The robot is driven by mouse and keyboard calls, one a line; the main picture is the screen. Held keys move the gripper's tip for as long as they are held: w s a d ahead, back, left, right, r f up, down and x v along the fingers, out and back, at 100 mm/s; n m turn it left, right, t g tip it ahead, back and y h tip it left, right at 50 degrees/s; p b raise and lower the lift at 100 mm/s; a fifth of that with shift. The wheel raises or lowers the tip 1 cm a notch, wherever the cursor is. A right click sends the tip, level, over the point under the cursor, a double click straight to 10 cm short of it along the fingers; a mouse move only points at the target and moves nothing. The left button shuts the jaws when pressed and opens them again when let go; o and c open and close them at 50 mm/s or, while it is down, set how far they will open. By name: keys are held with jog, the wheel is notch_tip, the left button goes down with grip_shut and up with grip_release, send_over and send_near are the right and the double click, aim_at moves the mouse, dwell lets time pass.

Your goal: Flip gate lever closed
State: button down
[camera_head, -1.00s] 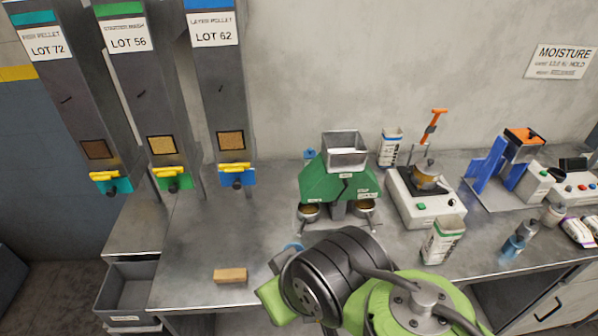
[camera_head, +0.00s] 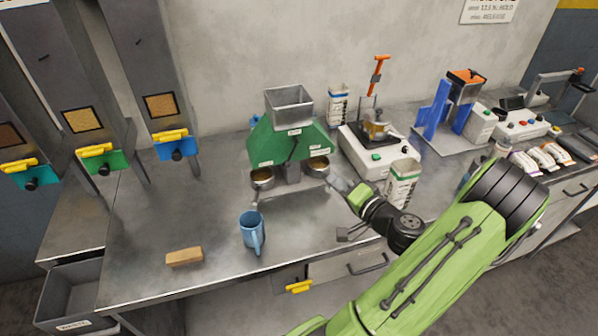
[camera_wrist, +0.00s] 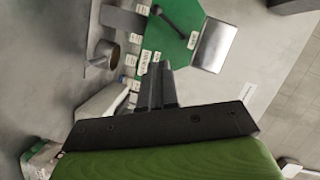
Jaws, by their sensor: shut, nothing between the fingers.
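A green sample divider (camera_head: 265,148) with a grey hopper (camera_head: 289,106) on top stands on the bench; the wrist view also shows its green face (camera_wrist: 168,38). A dark lever (camera_wrist: 172,21), seemingly the gate lever, lies slanted across that face, and it appears small in the head view (camera_head: 291,152). My gripper (camera_wrist: 160,66) is shut and empty, its fingertips pointing at the labelled part of the green face, apart from the lever in the picture. In the head view my gripper (camera_head: 337,182) is just right of the divider's right cup; contact cannot be told.
Metal cups (camera_head: 262,178) sit below the divider's outlets. A blue mug (camera_head: 251,230) and a wooden block (camera_head: 184,257) stand in front. The left bench is mostly clear.

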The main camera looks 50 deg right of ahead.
jog(key=p, duration=0.1)
send_near(288, 162)
jog(key=w+d, duration=0.2)
jog(key=d, duration=0.2)
jog(key=w, duration=0.1)
jog(key=w+a+f, duration=0.1)
jog(key=w, duration=0.2)
jog(key=shift+a+f, duration=0.15)
jog(key=shift+a, duration=0.1)
jog(key=shift+w+a+f+m+b, duration=0.15)
jog(key=shift+a+m+b, duration=0.3)
jog(key=shift+b, duration=0.3)
jog(key=shift+w+a+r, duration=0.1)
jog(key=shift+r, duration=0.2)
